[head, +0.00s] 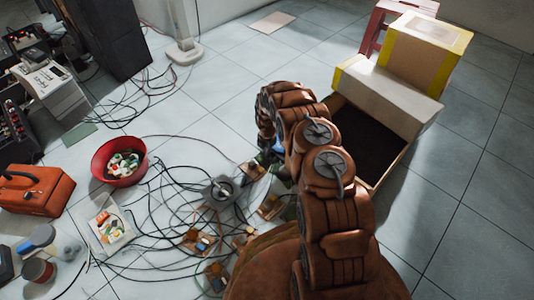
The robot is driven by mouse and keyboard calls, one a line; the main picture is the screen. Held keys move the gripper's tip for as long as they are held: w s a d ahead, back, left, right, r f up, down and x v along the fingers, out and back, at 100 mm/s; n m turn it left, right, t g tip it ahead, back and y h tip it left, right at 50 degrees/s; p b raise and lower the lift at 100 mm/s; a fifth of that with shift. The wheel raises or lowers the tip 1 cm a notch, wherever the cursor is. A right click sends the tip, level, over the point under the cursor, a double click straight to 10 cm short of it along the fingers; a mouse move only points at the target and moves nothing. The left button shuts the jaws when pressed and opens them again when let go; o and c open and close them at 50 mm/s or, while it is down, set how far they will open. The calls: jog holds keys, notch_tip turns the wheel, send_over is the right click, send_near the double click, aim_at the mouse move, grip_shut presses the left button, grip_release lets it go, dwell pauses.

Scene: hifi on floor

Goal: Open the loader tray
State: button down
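I cannot pick out a loader tray for sure. A small grey box-shaped device (220,190) with a round part on top sits on the floor among cables, left of my arm. A pale machine (50,92) stands among dark equipment at the far left. My brown arm reaches up from the bottom middle. My gripper (266,132) seems to be at its far end, mostly hidden behind the arm links. Its fingers are not clear. A bit of something blue shows beside it, and I cannot tell what that is.
Black cables and small circuit boards (197,240) spread over the tiles. A red bowl (120,162) and an orange case (35,190) lie left. The floor at lower right is clear.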

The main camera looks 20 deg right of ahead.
jog(key=shift+s+d+f+p, duration=0.1)
jog(key=shift+f+p, duration=0.05)
jog(key=shift+p, duration=0.9)
jog(key=shift+d, duration=0.1)
jog(key=shift+d+f, duration=0.15)
jog(key=c, duration=1.9)
grip_release()
jog(key=o, duration=0.7)
jog(key=shift+c, duration=0.2)
jog(key=o, duration=1)
jog(key=shift+o, duration=0.2)
jog(key=shift+w+r, duration=0.2)
notch_tip(320, 180, up, 12)
